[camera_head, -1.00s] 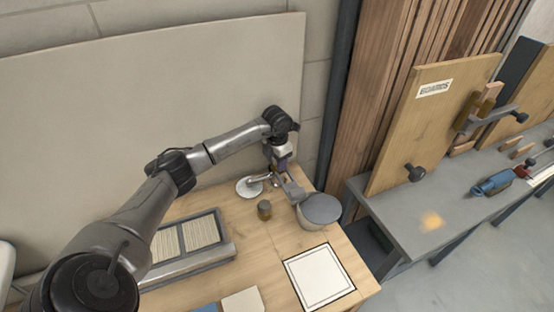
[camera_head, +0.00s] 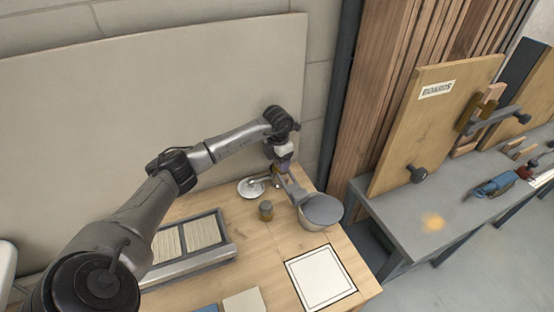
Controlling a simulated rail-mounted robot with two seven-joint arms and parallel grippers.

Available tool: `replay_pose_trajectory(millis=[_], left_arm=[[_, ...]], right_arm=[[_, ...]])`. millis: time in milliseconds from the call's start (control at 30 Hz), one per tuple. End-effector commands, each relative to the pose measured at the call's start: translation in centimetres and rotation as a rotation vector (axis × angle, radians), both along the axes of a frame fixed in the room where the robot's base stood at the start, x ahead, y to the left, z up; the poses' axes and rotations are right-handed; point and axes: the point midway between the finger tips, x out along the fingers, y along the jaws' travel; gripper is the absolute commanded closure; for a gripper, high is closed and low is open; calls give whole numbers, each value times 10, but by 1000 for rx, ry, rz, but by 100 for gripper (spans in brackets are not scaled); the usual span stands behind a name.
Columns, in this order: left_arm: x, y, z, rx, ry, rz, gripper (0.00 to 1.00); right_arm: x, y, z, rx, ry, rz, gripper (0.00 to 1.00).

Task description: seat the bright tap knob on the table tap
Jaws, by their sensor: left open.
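The table tap shows as a round silver base plate (camera_head: 250,188) near the back of the wooden table, with metal parts beside it under my gripper. My left gripper (camera_head: 278,178) points down at the right side of the tap, close to it. It is open. Its fingers are small and overlap the tap parts, so I cannot tell whether they touch. I cannot make out the bright tap knob clearly; it may be hidden by the gripper. My right gripper is out of view.
A small amber jar (camera_head: 265,210) stands in front of the tap. A grey-topped round pot (camera_head: 320,210) stands close to its right. A black-bordered white square (camera_head: 320,277) lies at the front right. A slatted grey tray (camera_head: 192,246) sits left. A pale wall panel (camera_head: 150,110) rises behind.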

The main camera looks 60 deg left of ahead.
Motion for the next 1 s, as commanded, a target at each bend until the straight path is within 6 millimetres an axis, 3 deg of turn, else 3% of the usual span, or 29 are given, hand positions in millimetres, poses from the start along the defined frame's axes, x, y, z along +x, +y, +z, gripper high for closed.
replay_pose_trajectory(millis=[600, 800, 1000], left_arm=[[1, 2, 112, 3, -6, 0, 26], [0, 2, 131, 1, -4, 1, 26], [0, 3, 138, 2, -4, 1, 26]], right_arm=[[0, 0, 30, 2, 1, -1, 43], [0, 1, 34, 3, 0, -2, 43], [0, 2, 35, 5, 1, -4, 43]])
